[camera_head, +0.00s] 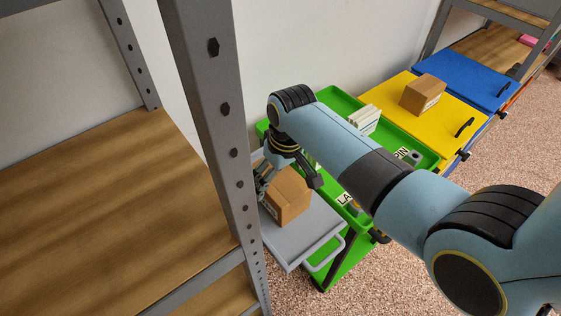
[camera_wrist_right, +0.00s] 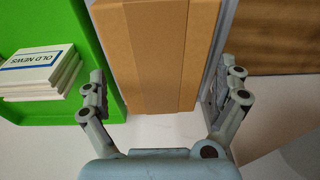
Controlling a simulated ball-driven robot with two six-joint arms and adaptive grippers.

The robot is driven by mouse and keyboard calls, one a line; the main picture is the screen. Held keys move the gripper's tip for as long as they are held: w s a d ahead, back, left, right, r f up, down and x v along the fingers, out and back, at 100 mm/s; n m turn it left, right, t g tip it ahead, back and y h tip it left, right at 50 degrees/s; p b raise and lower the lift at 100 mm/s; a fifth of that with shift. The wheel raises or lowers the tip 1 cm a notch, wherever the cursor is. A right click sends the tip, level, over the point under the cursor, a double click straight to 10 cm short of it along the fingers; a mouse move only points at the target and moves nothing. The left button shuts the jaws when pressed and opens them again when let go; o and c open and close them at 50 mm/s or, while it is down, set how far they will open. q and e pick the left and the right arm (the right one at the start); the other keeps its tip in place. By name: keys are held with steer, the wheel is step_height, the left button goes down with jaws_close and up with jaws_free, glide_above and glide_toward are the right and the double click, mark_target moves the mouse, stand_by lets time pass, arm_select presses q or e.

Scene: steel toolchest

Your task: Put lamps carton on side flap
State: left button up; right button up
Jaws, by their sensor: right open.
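A brown cardboard carton (camera_head: 288,200), likely the lamps carton, sits on the grey side flap (camera_head: 310,238) at the near left end of the green cart. Its label is too small to read. My right gripper (camera_head: 264,176) is at the carton's far left top, partly hidden by my arm. In the right wrist view the open fingers (camera_wrist_right: 160,78) stand on either side of the carton (camera_wrist_right: 155,45), with a gap at each side. My left gripper is not in view.
The green cart's tray (camera_head: 335,92) holds a white stack (camera_head: 364,120), labelled OLD NEWS in the wrist view. Another brown carton (camera_head: 422,94) sits on a yellow top (camera_head: 452,112), with a blue top (camera_head: 468,72) beyond. A steel shelf post (camera_head: 212,120) stands close left of the flap.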

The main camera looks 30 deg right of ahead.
step_height(320, 180, up, 11)
steer(key=s+p, duration=0.1)
steer(key=shift+s+d, duration=0.3)
stand_by(0.4)
